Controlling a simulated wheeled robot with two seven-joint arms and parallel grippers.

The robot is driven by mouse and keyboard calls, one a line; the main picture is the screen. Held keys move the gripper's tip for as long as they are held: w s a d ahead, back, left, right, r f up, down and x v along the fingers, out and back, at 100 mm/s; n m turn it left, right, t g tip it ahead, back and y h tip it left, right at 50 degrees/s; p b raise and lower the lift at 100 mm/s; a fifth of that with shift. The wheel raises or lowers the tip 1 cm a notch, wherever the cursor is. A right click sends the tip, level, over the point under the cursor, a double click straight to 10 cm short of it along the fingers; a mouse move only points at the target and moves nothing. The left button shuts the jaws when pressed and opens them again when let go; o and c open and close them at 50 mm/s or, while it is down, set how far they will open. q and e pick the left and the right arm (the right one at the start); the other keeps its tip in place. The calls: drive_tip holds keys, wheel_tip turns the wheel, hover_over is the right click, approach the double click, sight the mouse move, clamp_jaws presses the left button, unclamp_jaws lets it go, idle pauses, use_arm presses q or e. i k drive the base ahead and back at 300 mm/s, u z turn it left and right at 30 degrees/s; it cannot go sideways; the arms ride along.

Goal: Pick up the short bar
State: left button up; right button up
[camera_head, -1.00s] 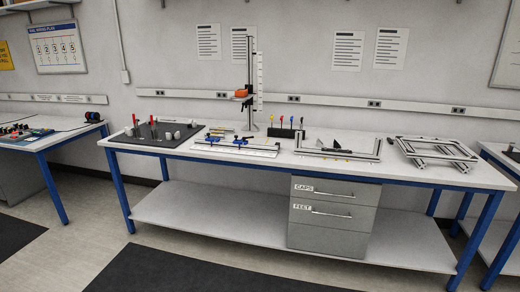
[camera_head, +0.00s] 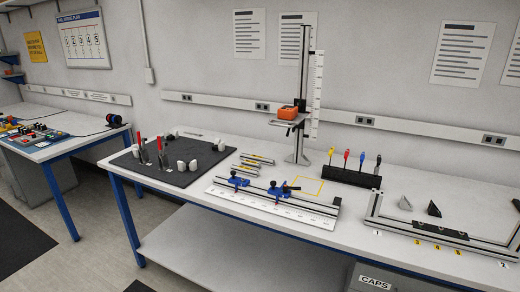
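Several short metal bars (camera_head: 250,165) with yellowish marks lie close together on the white bench top, between the dark mat and the upright stand. They are small here, and I cannot tell which one is the shortest. A longer bar lies along a white ruled fixture (camera_head: 262,202) with blue clamps (camera_head: 238,181), in front of them. Neither of my grippers is in view.
A dark mat (camera_head: 170,167) with red-handled tools and white pieces covers the bench's left end. A yellow outlined square (camera_head: 309,181) is empty.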

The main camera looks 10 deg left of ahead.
sight(245, 164)
drive_tip(key=u, duration=0.15)
drive_tip(key=i, duration=1.5)
drive_tip(key=u, duration=0.2)
